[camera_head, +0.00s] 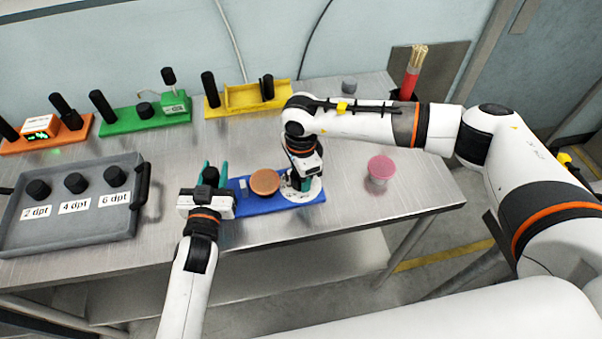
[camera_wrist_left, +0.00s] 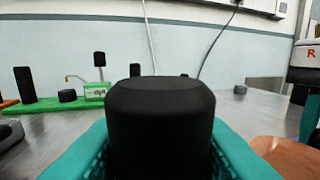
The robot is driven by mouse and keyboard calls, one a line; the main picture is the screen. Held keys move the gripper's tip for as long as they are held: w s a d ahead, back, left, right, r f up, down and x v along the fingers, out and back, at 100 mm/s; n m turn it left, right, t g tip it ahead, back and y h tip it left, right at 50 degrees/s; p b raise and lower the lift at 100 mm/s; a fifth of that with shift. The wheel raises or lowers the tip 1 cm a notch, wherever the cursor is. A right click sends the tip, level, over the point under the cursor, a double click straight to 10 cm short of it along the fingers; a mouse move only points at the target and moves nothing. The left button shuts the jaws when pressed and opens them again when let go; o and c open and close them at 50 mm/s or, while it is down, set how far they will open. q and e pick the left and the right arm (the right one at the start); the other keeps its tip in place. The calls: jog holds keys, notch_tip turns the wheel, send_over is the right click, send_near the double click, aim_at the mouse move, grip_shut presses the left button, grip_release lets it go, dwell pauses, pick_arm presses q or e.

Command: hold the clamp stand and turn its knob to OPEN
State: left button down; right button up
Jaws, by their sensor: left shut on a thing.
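The clamp stand with a blue base (camera_head: 262,207) lies near the front edge of the steel table. A black post (camera_head: 210,175) rises at its left end, with a copper-coloured disc (camera_head: 265,182) in the middle. My left gripper (camera_head: 212,178) is shut on that post, and in the left wrist view the black post (camera_wrist_left: 160,125) fills the space between the teal fingers. My right gripper (camera_head: 301,184) points down over a white dial (camera_head: 315,192) at the stand's right end. The knob there is hidden by the gripper, and I cannot tell whether its fingers grip it.
A grey tray (camera_head: 75,232) with labelled black knobs stands at the left. Orange (camera_head: 75,143), green (camera_head: 125,127) and yellow (camera_head: 240,108) fixtures line the back. A pink-topped item (camera_head: 381,168) stands right of my right gripper. A red holder with sticks (camera_head: 411,82) stands behind.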

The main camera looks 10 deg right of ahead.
jog(key=shift+o, duration=0.3)
jog(key=shift+r, duration=0.1)
notch_tip(320, 180, up, 12)
dwell(0.3)
pick_arm(q)
jog(key=c, duration=0.9)
grip_release()
jog(key=shift+c, duration=0.2)
notch_tip(320, 180, up, 8)
jog(key=p, duration=0.7)
jog(key=shift+f, duration=0.15)
pick_arm(e)
notch_tip(320, 180, up, 7)
pick_arm(q)
jog(key=shift+f, duration=0.1)
